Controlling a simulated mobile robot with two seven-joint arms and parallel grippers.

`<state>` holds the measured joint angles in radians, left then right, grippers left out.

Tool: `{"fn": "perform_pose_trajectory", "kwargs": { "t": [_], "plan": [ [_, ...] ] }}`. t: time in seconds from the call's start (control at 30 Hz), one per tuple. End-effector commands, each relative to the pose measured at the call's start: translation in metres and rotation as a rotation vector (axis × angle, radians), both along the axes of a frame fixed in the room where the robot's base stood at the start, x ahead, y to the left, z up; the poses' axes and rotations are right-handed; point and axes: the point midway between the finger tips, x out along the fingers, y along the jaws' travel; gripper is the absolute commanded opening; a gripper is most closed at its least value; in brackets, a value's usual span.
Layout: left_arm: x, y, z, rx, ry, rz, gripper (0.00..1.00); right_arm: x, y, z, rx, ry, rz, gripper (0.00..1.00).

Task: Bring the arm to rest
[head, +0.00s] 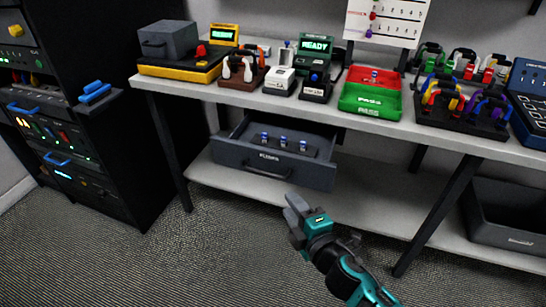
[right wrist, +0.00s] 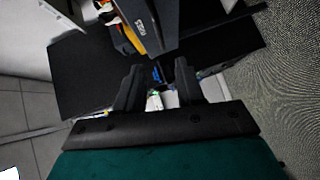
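My right gripper (head: 298,212) is teal and dark grey. In the head view it hangs in front of the workbench (head: 340,125), over the carpeted floor, below and right of the open drawer (head: 240,160). In the right wrist view its two black fingers (right wrist: 158,84) stand apart with nothing held between them. My left gripper is in neither view.
The drawer juts from under the bench and holds several small blue-topped pieces (head: 283,140). A red and green tray (head: 370,94) and a cable rack (head: 462,108) stand on the bench. A dark equipment rack (head: 90,175) is at left. A grey bin (head: 505,215) sits on the lower shelf.

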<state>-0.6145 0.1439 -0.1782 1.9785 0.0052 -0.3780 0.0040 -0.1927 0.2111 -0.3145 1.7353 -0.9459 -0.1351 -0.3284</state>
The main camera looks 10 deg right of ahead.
Motion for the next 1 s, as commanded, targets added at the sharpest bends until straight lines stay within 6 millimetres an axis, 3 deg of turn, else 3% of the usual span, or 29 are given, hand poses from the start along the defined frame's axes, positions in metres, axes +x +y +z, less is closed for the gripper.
{"fn": "perform_pose_trajectory", "kwargs": {
  "t": [0.17, 0.27, 0.5, 0.7, 0.8, 1.0],
  "plan": [
    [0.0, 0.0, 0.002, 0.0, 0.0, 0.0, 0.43, -0.005, -0.001, -0.002, 0.038, 0.022, -0.012, 0.38],
    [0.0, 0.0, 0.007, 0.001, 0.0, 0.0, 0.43, -0.02, -0.007, -0.008, 0.168, 0.094, -0.061, 0.38],
    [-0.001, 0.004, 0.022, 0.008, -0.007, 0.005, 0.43, -0.091, -0.026, -0.037, 0.733, 0.403, -0.303, 0.38],
    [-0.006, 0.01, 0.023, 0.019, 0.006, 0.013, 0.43, -0.14, -0.03, -0.051, 1.088, 0.589, -0.478, 0.38],
    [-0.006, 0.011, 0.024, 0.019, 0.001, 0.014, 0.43, -0.152, -0.03, -0.054, 1.176, 0.631, -0.522, 0.38],
    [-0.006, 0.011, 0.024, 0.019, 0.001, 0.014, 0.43, -0.156, -0.03, -0.055, 1.211, 0.647, -0.538, 0.38]
  ]
}}
